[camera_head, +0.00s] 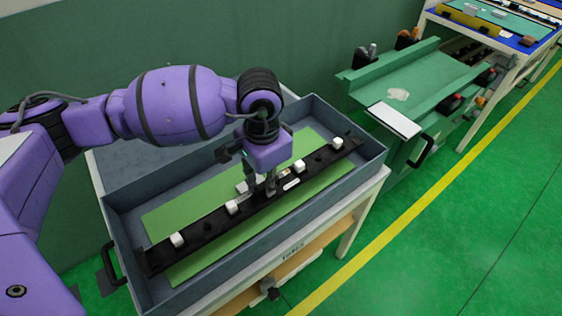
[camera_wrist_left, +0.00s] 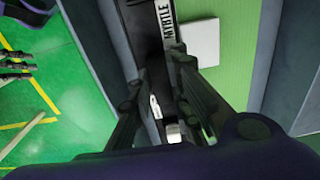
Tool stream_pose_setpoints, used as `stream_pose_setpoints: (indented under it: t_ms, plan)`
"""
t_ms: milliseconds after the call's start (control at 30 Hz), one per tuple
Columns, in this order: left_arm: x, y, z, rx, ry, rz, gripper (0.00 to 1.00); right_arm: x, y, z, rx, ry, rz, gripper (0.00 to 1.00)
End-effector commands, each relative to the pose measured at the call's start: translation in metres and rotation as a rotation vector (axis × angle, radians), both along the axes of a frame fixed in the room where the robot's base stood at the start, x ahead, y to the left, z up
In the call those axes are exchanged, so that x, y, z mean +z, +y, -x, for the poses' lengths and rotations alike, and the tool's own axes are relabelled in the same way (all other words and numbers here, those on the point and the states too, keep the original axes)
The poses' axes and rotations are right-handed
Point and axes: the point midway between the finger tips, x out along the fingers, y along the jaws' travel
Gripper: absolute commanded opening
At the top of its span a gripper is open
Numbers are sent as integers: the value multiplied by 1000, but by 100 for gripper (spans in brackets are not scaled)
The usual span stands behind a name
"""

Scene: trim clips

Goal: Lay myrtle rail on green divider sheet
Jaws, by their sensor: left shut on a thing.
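The myrtle rail (camera_head: 208,225) is a long black bar with several white clips along it. In the wrist view its label (camera_wrist_left: 167,22) reads MYRTLE. It lies lengthwise over the green divider sheet (camera_head: 185,213) inside the grey tray (camera_head: 125,258). The sheet shows on both sides of the rail and also in the wrist view (camera_wrist_left: 232,60). My left gripper (camera_head: 261,188) points down and is shut on the rail near its middle. I cannot tell whether the rail touches the sheet or is just above it. My right gripper is not in view.
The tray's raised walls surround the rail, and the tray sits on a cart (camera_head: 300,262). A green machine bench (camera_head: 410,85) stands to the right, with another loaded table (camera_head: 500,25) behind it. Open green floor with a yellow line (camera_head: 400,215) lies at the right.

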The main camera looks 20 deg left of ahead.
Motion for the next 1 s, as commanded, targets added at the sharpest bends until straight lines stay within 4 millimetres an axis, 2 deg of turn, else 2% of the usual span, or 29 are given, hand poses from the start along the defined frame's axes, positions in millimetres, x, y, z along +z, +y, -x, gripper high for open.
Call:
stream_pose_setpoints:
  t_ms: [300,533,1000]
  plan:
    - [-33,0,2,3,5,1,0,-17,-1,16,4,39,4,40]
    - [-57,0,2,3,4,1,0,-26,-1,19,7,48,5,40]
    - [-62,0,1,3,1,1,0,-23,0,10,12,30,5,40]
